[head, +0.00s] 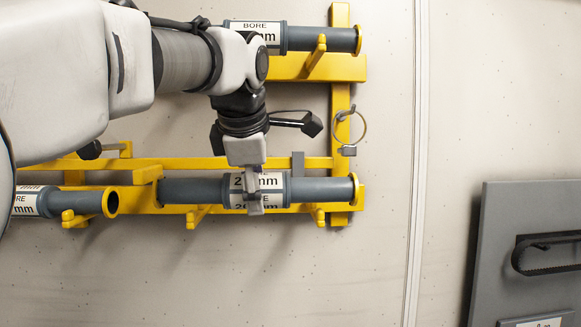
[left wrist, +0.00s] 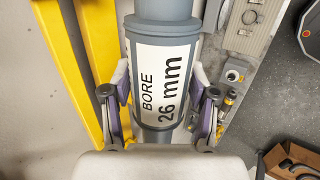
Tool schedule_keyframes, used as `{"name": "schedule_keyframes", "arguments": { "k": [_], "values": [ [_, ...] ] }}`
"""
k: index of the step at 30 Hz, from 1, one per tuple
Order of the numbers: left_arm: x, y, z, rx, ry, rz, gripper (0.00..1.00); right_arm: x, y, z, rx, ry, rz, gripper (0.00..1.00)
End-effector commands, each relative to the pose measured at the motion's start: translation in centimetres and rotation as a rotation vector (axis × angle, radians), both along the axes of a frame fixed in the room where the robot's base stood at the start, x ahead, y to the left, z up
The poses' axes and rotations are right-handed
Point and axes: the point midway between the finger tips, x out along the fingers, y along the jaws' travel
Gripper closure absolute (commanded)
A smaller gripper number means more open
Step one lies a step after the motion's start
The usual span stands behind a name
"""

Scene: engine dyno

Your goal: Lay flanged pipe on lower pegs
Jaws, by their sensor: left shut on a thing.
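The flanged pipe (head: 322,190) is a grey tube with yellow end flanges and a white label. In the left wrist view the pipe (left wrist: 165,28) has a label reading "BORE 26 mm". My left gripper (head: 254,190) is shut on its middle, a finger on each side in the wrist view (left wrist: 162,105). The pipe lies level along the lower part of the yellow rack (head: 340,130). Two lower pegs, left (head: 196,216) and right (head: 318,216), show just below it. I cannot tell whether it touches them. My right gripper is not in view.
Another grey pipe (head: 85,203) lies at the left on its own peg (head: 72,218). An upper pipe (head: 325,39) sits near an upper peg (head: 316,52). A ring (head: 350,128) hangs on the rack's upright. A grey panel (head: 500,235) stands at the right.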

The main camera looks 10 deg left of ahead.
Motion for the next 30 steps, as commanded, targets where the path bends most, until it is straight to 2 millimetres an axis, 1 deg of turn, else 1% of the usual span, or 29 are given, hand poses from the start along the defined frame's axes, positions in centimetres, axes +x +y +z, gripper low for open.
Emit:
{"name": "schedule_keyframes", "arguments": {
  "k": [1,6,8,13,14,15,18,22,29,30],
  "values": [
    [0.1,0.1,0.7,0.0,0.0,0.0,0.94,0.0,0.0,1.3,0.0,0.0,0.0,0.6],
    [0.6,0.3,0.6,0.0,0.0,0.001,0.94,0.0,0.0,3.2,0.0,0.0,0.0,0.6],
    [1.5,0.5,0.2,-0.001,-0.001,0.0,0.94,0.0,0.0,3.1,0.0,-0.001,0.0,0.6],
    [3.4,1.1,0.1,0.0,-0.001,0.001,0.94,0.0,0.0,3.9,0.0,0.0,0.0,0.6],
    [3.6,1.2,-0.2,0.0,-0.001,0.001,0.94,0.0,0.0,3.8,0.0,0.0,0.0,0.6],
    [3.4,1.2,-1.1,0.0,-0.001,0.001,0.94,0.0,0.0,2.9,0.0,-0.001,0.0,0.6],
    [3.4,1.1,-1.8,0.0,-0.003,0.001,0.94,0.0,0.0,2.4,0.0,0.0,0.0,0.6],
    [3.4,1.1,-2.2,0.001,-0.003,0.0,0.94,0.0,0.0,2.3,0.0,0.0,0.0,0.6],
    [3.4,1.1,-2.2,0.0,-0.003,0.001,0.94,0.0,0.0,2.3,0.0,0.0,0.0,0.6],
    [3.4,1.1,-2.2,0.0,-0.003,0.001,0.38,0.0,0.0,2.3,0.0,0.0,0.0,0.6]
  ]
}}
